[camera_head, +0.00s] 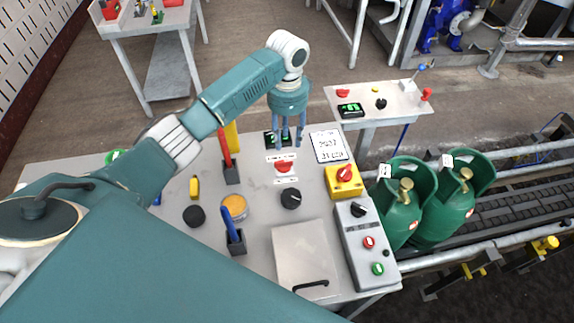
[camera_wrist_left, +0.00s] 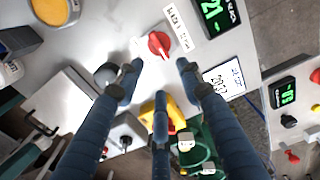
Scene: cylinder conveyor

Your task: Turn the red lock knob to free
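The red knob (camera_head: 285,167) sits on the grey console top between two small white labels, just in front of a green-digit display (camera_head: 278,139). In the left wrist view the red knob (camera_wrist_left: 159,44) shows beyond the fingertips, turned at a slant. My left gripper (camera_head: 285,140) points down over the console near the display, a little behind the knob. In the wrist view its blue fingers (camera_wrist_left: 158,80) are spread with nothing between them, apart from the knob. A second red knob (camera_head: 345,174) is on a yellow box. My right gripper is not in view.
A black knob (camera_head: 291,198) stands in front of the red one. A red-handled lever (camera_head: 227,160) and a blue-handled lever (camera_head: 234,234) rise to the left. A printed card (camera_head: 329,146) lies to the right. Green gas cylinders (camera_head: 398,215) stand beside the console's right edge.

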